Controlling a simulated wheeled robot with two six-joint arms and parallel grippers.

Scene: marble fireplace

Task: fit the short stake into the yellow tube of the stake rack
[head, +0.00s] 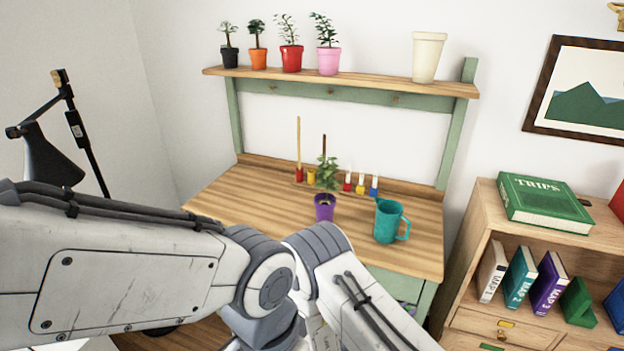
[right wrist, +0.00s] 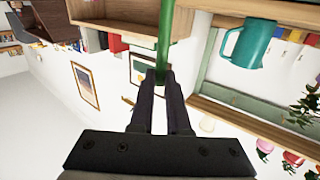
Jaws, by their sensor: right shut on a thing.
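A row of small coloured tubes stands at the back of the potting bench. A yellow tube (head: 311,177) is near its left end, beside a red tube (head: 299,175) with a tall pale stake (head: 299,143) upright in it. Another yellow tube (head: 360,188) stands further right, between a red and a blue one. A dark stake (head: 323,145) rises behind a plant, its foot hidden. My right gripper (right wrist: 163,78) is shut on a green rod (right wrist: 163,42), seemingly the short stake, well away from the row. My left gripper is not in view.
A purple pot (head: 324,207) with a leafy plant stands before the row and covers its middle. A teal watering can (head: 388,222) is at right. Potted plants line the shelf (head: 345,80) above. The bench's left part (head: 240,196) is clear.

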